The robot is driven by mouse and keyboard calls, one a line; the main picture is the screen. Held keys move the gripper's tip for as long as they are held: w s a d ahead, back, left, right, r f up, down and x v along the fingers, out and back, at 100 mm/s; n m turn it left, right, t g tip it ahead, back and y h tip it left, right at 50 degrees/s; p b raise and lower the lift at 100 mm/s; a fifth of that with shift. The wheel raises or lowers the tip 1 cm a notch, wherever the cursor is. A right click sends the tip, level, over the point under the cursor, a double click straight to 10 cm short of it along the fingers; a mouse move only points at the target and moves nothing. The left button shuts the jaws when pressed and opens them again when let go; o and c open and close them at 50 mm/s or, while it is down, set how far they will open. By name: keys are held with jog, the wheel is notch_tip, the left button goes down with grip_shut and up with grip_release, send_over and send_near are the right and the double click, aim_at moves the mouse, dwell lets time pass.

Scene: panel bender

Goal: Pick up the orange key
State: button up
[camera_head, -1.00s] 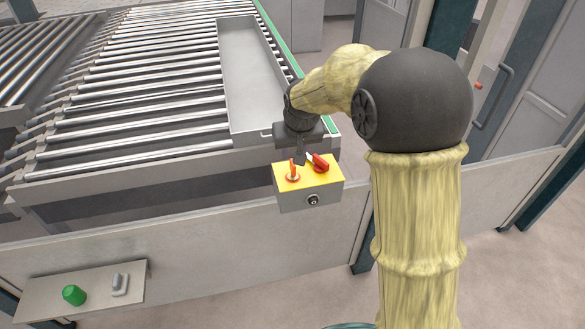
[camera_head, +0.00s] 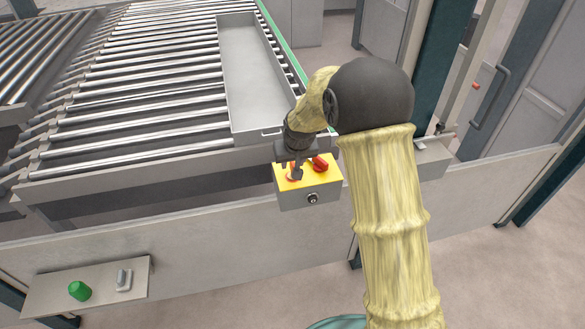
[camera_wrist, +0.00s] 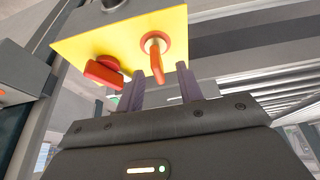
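The orange key (camera_wrist: 155,62) stands in a round red-orange ring on the yellow top of a grey box (camera_wrist: 75,47). In the head view the box (camera_head: 312,188) is on the fence rail, and the key (camera_head: 290,175) is mostly hidden behind my fingers. My gripper (camera_head: 297,172) is over the left part of the yellow top. In the wrist view my gripper (camera_wrist: 160,73) is open, with one fingertip on each side of the key's lower end. Gaps show between key and fingers; I cannot tell any contact.
A red rotary switch (camera_head: 320,163) sits right beside the key; it also shows in the wrist view (camera_wrist: 104,71). Behind is a roller conveyor with a grey tray (camera_head: 240,80). A shelf (camera_head: 50,297) at lower left holds a green cylinder (camera_head: 80,291) and a grey handle (camera_head: 123,280).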

aim_at(293, 163)
jog(key=shift+p+x, duration=0.6)
jog(key=shift+x, duration=1.15)
jog(key=shift+w+d, duration=0.1)
jog(key=shift+d, duration=0.05)
grip_shut()
